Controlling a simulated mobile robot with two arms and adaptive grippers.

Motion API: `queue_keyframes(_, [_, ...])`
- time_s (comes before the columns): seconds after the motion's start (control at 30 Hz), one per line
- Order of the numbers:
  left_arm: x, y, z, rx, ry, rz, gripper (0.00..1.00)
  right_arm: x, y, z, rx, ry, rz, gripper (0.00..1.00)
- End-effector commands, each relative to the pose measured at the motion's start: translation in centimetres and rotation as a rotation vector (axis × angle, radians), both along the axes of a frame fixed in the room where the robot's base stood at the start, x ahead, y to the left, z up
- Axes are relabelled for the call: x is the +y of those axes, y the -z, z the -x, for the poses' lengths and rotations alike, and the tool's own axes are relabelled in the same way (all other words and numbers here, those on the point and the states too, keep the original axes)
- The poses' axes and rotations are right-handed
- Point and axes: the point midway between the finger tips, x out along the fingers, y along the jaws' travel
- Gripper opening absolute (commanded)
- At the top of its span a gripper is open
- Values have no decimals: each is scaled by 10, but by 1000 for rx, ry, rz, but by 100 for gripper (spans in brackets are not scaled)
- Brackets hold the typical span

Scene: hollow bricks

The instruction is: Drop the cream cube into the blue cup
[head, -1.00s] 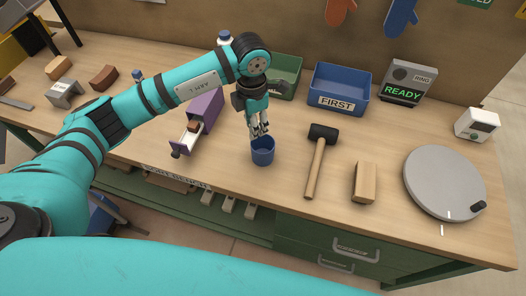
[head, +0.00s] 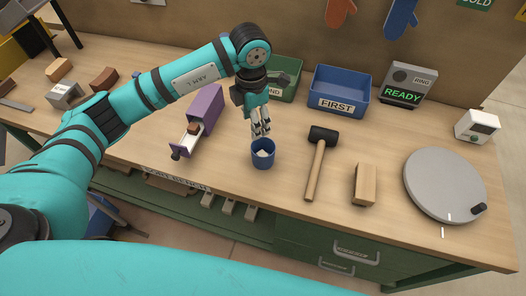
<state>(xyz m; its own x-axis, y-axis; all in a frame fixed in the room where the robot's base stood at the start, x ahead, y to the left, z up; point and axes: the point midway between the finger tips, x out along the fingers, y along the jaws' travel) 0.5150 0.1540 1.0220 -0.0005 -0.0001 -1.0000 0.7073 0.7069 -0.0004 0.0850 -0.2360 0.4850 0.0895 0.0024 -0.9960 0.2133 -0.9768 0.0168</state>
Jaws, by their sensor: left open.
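The blue cup (head: 263,158) stands upright on the workbench near its front edge. A small cream cube (head: 264,152) lies inside the cup, with only its upper part showing above the inner wall. My left gripper (head: 261,134) is open and empty just above the cup, fingers pointing down. My right gripper is not in view.
A mallet (head: 319,160) and a wooden block (head: 364,184) lie to the right of the cup, with a grey turntable (head: 444,183) beyond. A purple box with an open drawer (head: 204,112) stands left. A blue bin (head: 340,92) and green bin (head: 287,80) stand behind.

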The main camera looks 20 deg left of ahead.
Motion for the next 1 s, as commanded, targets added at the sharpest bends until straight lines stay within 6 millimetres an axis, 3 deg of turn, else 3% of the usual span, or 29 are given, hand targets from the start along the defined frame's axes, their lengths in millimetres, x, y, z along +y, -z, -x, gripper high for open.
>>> queue_keyframes(0.2, [0, -50, -1, -4, 1, 0, 56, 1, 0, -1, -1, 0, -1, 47])
queue_keyframes(0.4, [0, -82, 0, -1, 1, 0, 56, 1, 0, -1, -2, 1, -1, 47])
queue_keyframes(0.6, [0, -94, 0, 0, 2, 0, 56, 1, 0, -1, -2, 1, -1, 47])
queue_keyframes(1.0, [0, -94, 0, 0, 1, 0, 56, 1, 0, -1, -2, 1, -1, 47])
